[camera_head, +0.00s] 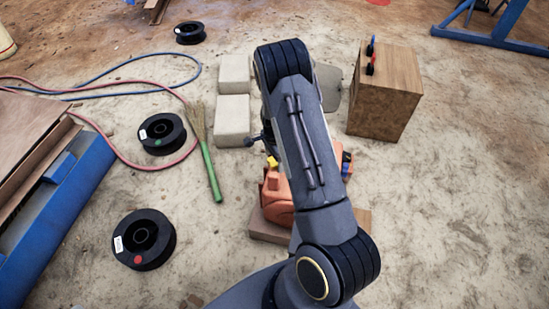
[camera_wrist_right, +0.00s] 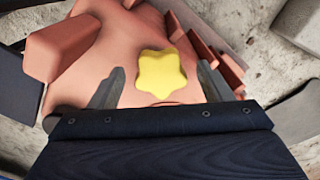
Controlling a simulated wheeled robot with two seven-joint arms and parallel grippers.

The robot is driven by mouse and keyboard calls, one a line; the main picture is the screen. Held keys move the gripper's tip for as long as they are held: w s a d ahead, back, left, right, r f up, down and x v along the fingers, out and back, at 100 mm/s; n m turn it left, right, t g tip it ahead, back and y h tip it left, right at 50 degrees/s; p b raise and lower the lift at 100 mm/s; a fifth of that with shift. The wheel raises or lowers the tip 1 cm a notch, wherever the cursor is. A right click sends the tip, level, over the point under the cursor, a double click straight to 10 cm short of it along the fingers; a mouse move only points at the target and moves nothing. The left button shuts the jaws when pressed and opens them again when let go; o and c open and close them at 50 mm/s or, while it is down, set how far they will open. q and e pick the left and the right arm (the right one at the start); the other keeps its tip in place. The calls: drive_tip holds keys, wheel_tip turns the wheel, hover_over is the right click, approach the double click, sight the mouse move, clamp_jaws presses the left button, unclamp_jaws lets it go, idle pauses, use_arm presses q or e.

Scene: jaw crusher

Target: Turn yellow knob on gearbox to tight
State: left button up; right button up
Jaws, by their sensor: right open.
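The yellow knob (camera_wrist_right: 161,75) is star-shaped and sits on the orange gearbox (camera_wrist_right: 75,92). In the head view a small part of the yellow knob (camera_head: 272,162) shows at the left edge of my right arm, on the orange gearbox (camera_head: 277,200). My right gripper (camera_wrist_right: 155,80) is open, with one finger on each side of the knob. Gaps show between both fingers and the knob in the wrist view. My right arm hides much of the gearbox in the head view. My left gripper is not in view.
A wooden block (camera_head: 385,95) with small tools on top stands right of my arm. Pale blocks (camera_head: 232,120) and a green-handled broom (camera_head: 210,170) lie left. Black spools (camera_head: 144,239) and a blue frame (camera_head: 60,210) are farther left.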

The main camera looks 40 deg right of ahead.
wheel_tip(320, 180, up, 7)
drive_tip(key=shift+r+p, duration=0.15)
drive_tip(key=shift+p, duration=1.05)
drive_tip(key=s+a+r+n+t+y, duration=0.1)
drive_tip(key=s+a+r+n, duration=0.25)
drive_tip(key=r, duration=0.35)
drive_tip(key=s+a+r+n+t+y, duration=0.1)
drive_tip(key=s+a+r+n, duration=0.2)
drive_tip(key=r, duration=0.4)
drive_tip(key=s+a+r+n+t+y, duration=0.1)
drive_tip(key=s+a+r+n+y, duration=0.2)
drive_tip(key=r, duration=0.4)
drive_tip(key=s+a+r+n+t+h, duration=0.1)
drive_tip(key=s+a+r+n, duration=0.25)
drive_tip(key=s, duration=0.35)
drive_tip(key=s+a+r+n+t, duration=0.2)
drive_tip(key=s+a+n, duration=0.3)
drive_tip(key=s, duration=0.1)
wheel_tip(320, 180, up, 27)
drive_tip(key=p, duration=2.7)
drive_tip(key=shift+s+a+r+p, duration=0.15)
drive_tip(key=shift+s+a+p, duration=0.05)
drive_tip(key=shift+s+p, duration=0.2)
